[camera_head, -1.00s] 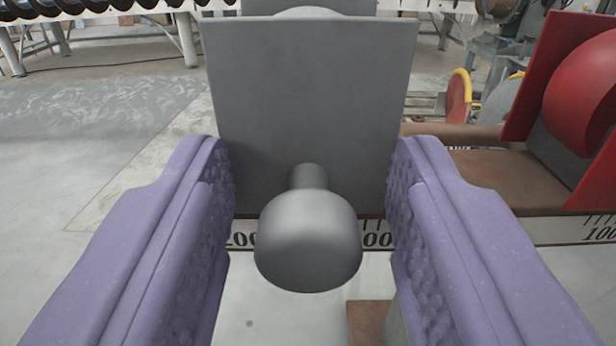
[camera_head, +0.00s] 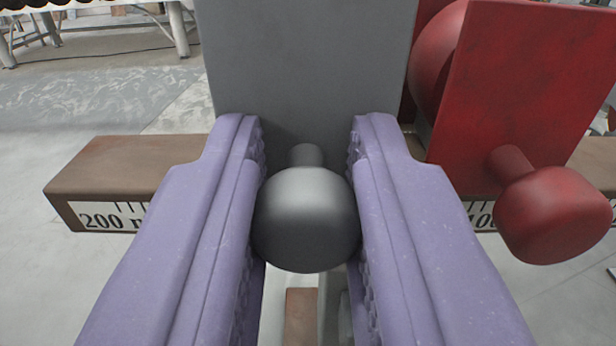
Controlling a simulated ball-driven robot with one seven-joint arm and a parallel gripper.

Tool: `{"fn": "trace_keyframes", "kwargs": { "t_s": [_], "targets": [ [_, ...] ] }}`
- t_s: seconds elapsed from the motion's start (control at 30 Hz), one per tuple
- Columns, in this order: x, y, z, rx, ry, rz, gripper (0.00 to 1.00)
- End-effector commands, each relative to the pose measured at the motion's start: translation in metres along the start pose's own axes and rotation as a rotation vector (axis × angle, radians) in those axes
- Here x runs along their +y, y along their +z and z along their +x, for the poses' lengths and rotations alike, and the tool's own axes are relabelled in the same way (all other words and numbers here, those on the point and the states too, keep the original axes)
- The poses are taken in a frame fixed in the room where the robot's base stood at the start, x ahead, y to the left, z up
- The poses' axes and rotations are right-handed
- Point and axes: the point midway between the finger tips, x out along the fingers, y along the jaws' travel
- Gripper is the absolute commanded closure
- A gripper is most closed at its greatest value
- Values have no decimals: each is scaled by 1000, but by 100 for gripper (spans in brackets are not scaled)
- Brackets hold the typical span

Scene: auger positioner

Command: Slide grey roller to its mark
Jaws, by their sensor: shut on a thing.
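The grey roller's upright grey plate (camera_head: 305,70) stands on the brown rail in the upper middle of the view. A round grey knob (camera_head: 306,220) sticks out from its front on a short stem. My gripper (camera_head: 306,200), with purple textured fingers, is shut on this knob, one finger on each side. The plate stands between the "200" label at left and the partly covered label at right on the scale strip (camera_head: 88,219). The roller's body behind the plate is hidden, and I cannot pick out its mark.
A red roller with a red plate (camera_head: 510,95) and red knob (camera_head: 552,215) stands close to the right of the grey plate; I cannot tell whether they touch. The brown rail (camera_head: 120,165) is bare on the left up to its end.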

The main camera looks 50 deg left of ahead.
Motion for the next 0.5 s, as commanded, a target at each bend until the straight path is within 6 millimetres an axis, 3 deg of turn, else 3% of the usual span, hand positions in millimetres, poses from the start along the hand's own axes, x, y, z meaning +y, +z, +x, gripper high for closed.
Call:
{"fn": "trace_keyframes", "kwargs": {
  "t_s": [0.07, 0.1, 0.17, 0.5],
  "targets": [
    [0, 1, 0, -2, 0, 0, 100],
    [0, 1, 0, -2, 0, 0, 68],
    [0, 1, 0, -2, 0, 0, 55],
    [0, 0, -3, -2, 0, 0, 52]
  ]
}}
